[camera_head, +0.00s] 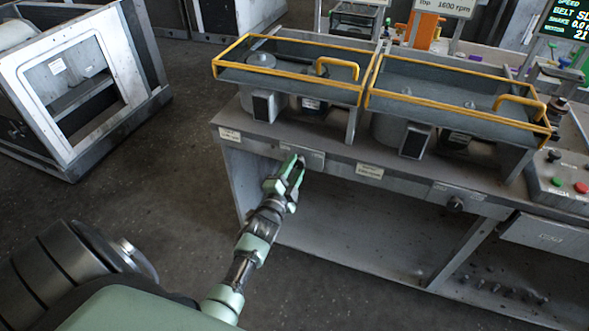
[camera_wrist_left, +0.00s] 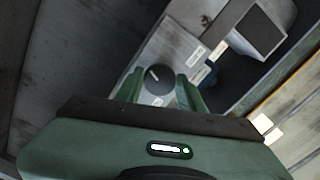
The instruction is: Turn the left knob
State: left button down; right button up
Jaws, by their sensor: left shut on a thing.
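The left knob (camera_wrist_left: 158,73) is a small dark round dial with a pale pointer mark, set on a light panel plate on the front edge of the workbench. In the left wrist view it sits between the two green fingers of my left gripper (camera_wrist_left: 159,88). In the head view my left gripper (camera_head: 297,163) is at the bench front, its fingers around the knob, which they mostly hide. The gripper is shut on the knob. My right gripper is not in view.
A second dark knob (camera_head: 454,204) is farther right on the bench front (camera_head: 400,186). Two yellow-edged guards (camera_head: 290,66) cover the machines above. A control box with coloured buttons (camera_head: 570,185) stands at the right. The floor (camera_head: 140,185) left of the bench is clear.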

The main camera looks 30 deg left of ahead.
pick_arm(q)
jog(key=shift+f, duration=0.1)
dwell(0.3)
jog(key=c, duration=0.9)
grip_release()
jog(key=v, duration=0.8)
jog(key=shift+b, duration=0.35)
jog(key=shift+a, duration=0.1)
